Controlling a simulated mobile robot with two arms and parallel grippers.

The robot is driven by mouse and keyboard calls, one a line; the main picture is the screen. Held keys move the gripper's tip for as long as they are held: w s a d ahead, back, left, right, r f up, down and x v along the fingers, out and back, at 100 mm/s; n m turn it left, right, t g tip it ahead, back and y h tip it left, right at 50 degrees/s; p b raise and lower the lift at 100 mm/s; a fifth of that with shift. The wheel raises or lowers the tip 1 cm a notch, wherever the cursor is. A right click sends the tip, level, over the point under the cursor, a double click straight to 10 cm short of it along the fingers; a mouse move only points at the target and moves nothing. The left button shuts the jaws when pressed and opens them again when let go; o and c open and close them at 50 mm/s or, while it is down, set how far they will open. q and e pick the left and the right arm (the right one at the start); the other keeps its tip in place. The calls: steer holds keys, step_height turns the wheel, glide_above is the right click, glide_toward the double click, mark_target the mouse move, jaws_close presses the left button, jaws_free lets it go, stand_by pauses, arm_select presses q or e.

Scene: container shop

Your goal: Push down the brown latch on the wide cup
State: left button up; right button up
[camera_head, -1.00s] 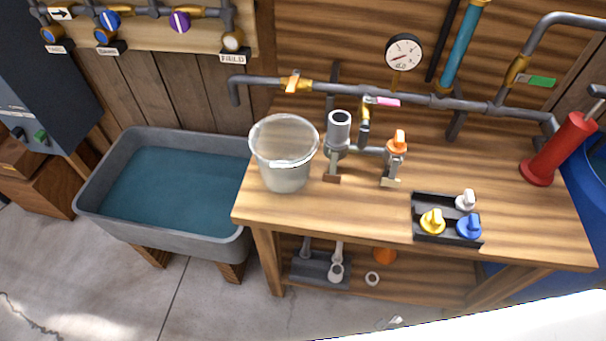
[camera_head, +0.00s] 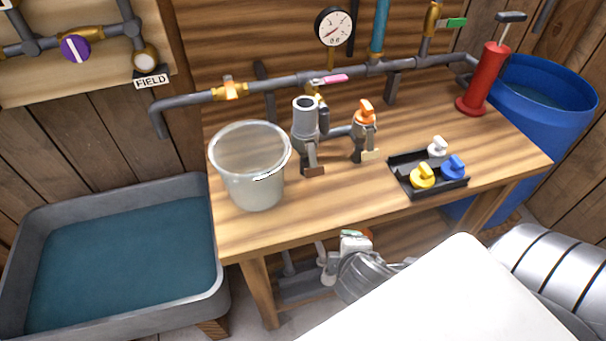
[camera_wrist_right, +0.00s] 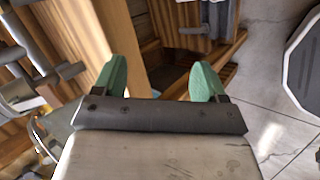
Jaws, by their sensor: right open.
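The wide cup (camera_head: 304,112) is a grey upright pipe fitting with an open round top, standing on the bench right of the clear bucket. Its brown latch (camera_head: 314,171) sticks out low at its front, toward the bench edge. A narrower fitting (camera_head: 366,130) with an orange knob and a cream latch (camera_head: 370,155) stands to its right. My right gripper (camera_head: 353,236) is in front of and below the bench edge, apart from the latch. In the right wrist view its green-tipped fingers (camera_wrist_right: 160,82) are spread with nothing between them. My left gripper is not in view.
A clear bucket (camera_head: 250,185) stands close left of the wide cup. A black tray (camera_head: 405,182) with white, yellow and blue knobs lies to the right. A red pump (camera_head: 485,85) stands farther back. A grey water trough (camera_head: 215,300) is left of the bench.

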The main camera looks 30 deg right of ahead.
steer(key=w+r+n+t, duration=0.1)
steer(key=n, duration=0.2)
steer(key=w+d+r+n+t+h, duration=0.1)
steer(key=n, duration=0.2)
steer(key=w+r+n+t, duration=0.1)
steer(key=r+n+t, duration=0.1)
steer(key=shift+w+d+n+h, duration=0.25)
steer(key=shift+n+h, duration=0.15)
steer(key=n+t+y, duration=0.2)
steer(key=n+t, duration=0.4)
steer(key=n, duration=0.7)
glide_toward(315, 173)
steer(key=x, duration=1)
steer(key=shift+w+d+p, duration=0.1)
steer(key=shift+w+p, duration=0.15)
steer(key=shift+p, duration=0.15)
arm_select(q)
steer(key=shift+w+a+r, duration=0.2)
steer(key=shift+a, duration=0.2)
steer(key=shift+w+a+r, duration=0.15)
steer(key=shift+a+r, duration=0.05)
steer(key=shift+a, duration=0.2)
